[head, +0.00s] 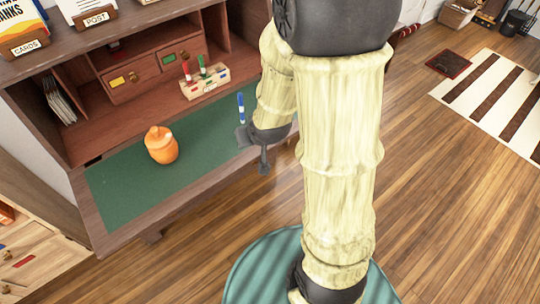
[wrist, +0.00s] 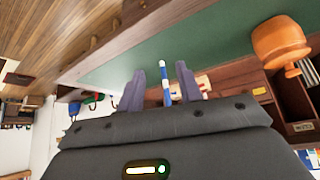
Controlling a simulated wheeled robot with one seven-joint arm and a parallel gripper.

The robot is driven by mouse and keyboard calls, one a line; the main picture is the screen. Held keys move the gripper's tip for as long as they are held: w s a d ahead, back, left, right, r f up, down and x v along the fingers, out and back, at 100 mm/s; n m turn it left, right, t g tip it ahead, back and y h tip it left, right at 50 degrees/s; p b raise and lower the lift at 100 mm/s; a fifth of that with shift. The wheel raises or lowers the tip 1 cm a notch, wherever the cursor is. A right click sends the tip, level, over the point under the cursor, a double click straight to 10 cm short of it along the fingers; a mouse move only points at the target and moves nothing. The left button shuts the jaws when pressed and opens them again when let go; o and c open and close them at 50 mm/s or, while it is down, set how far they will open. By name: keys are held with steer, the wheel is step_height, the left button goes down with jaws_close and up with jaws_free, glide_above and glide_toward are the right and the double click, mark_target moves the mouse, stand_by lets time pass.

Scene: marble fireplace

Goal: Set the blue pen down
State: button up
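The blue pen (head: 240,108) with white bands stands roughly upright at the right part of the desk's green writing surface (head: 125,190). Its lower end is hidden behind my gripper (head: 254,150), so I cannot tell what it rests on. In the wrist view the pen (wrist: 165,82) shows between the two fingers of my gripper (wrist: 161,82), with a visible gap on each side. The gripper is open. A pale pen holder (head: 205,84) with a red pen (head: 186,70) and a green pen (head: 202,67) stands behind.
An orange jar (head: 161,146) stands on the green surface to the left. Small drawers (head: 133,80) and cubbies line the desk's back. The green surface is clear between jar and gripper. Wooden floor (head: 440,180) lies open to the right.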

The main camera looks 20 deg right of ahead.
steer(key=s+r+g, duration=0.3)
steer(key=s+g, duration=0.1)
steer(key=s, duration=0.6)
steer(key=shift+d+r, duration=0.15)
steer(key=shift+d, duration=0.15)
step_height(320, 180, up, 13)
steer(key=p, duration=1.3)
